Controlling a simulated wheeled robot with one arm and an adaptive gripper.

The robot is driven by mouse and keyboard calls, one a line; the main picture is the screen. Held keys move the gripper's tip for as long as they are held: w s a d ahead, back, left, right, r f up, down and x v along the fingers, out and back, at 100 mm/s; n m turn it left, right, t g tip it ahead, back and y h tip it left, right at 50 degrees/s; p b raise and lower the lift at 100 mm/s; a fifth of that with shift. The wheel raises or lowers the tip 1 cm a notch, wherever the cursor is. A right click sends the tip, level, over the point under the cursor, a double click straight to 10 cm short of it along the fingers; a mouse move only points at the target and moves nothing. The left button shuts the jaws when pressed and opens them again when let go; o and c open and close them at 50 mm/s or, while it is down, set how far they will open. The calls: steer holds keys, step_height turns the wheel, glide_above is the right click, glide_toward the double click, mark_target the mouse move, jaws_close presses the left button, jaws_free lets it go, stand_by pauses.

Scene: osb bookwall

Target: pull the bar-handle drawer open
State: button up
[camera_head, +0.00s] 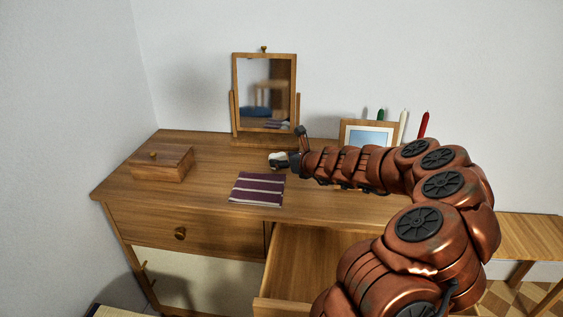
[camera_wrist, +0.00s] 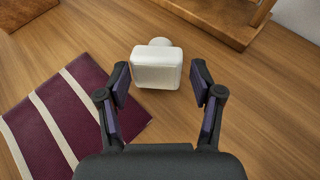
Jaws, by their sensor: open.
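The right-hand drawer (camera_head: 305,268) of the wooden desk stands pulled out, and its inside looks empty where I can see it. The outer face of its front and any bar handle are hidden from view; my arm covers its right part. The left-hand drawer (camera_head: 215,233) is closed and has a round knob (camera_head: 180,233). My gripper (camera_wrist: 160,68) is open above the desktop, away from the drawers. A small white object (camera_wrist: 157,67) with a rounded end lies between or just beyond the fingertips; I cannot tell if they touch it. It also shows in the head view (camera_head: 278,158).
A purple striped booklet (camera_head: 257,189) lies on the desktop (camera_head: 212,165). A wooden box (camera_head: 162,163) stands at the left. A mirror (camera_head: 264,92), a picture frame (camera_head: 369,134) and candles (camera_head: 423,124) stand at the back. A lower wooden surface (camera_head: 535,235) is at the right.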

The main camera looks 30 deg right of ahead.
mark_target(275, 158)
steer(key=shift+x, duration=2.55)
steer(key=shift+a+r, duration=0.1)
steer(key=shift+a, duration=0.05)
steer(key=c, duration=1)
steer(key=shift+r+p, duration=0.35)
steer(key=shift+r, duration=1.3)
steer(key=shift+s+r, duration=0.2)
steer(key=s+a, duration=0.2)
steer(key=s, duration=0.2)
steer(key=s+a+r+b, duration=0.1)
steer(key=s+a, duration=0.1)
steer(key=s, duration=0.3)
steer(key=s+a, duration=0.2)
steer(key=s, duration=0.3)
steer(key=shift+s+a+r, duration=0.15)
steer(key=shift+s+a, duration=0.05)
